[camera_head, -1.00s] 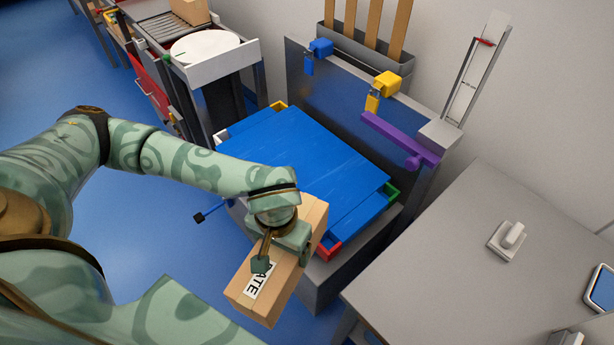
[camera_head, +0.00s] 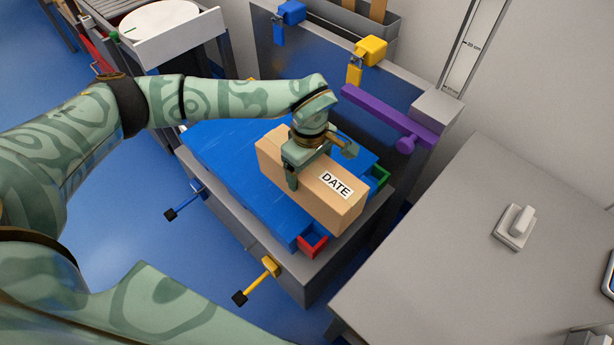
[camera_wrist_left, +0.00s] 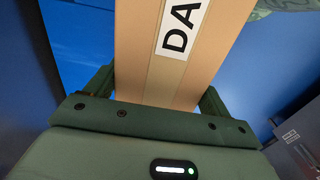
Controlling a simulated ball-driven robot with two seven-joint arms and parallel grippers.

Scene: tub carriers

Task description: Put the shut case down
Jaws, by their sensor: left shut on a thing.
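The shut case is a tan cardboard box (camera_head: 290,185) with a white DATE label. My left gripper (camera_head: 318,165) is shut on it, with one finger on each side. In the head view the case is over the blue top (camera_head: 225,150) of the grey stand; I cannot tell if it touches it. The left wrist view shows the case (camera_wrist_left: 180,60) between the fingers, with part of its label. My right gripper is not in view.
The stand has a red corner piece (camera_head: 313,243) and a green one (camera_head: 379,176). A purple bar (camera_head: 385,112), a yellow block (camera_head: 369,52) and a blue block (camera_head: 291,12) sit along its back panel. A grey table (camera_head: 450,240) stands to the right, mostly clear around a white switch-like object (camera_head: 514,226).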

